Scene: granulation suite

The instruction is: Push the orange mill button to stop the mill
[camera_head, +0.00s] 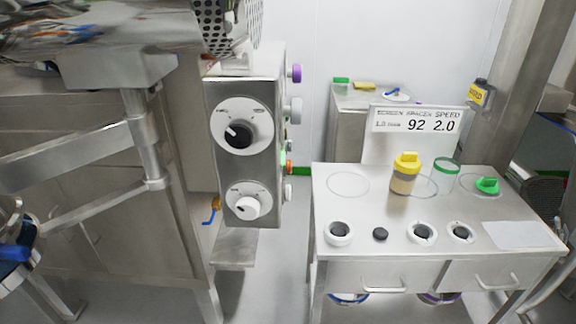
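A steel control box (247,165) hangs at the centre-left, with two white dials on its front face. The orange mill button (289,167) is a small orange piece sticking out of the box's right side, near the lower part. It is seen edge-on. A green piece (283,157) sits just above it, and grey knobs stick out above and below. A purple knob (296,73) is near the top of the same side. Neither of my grippers shows in the head view.
A steel table (400,255) at the right holds a yellow-lidded jar (404,174), a green-lidded jar (446,175), several white rings and a sign (415,121) reading 92 and 2.0. Steel machinery (90,170) fills the left. A narrow floor gap (285,260) separates box and table.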

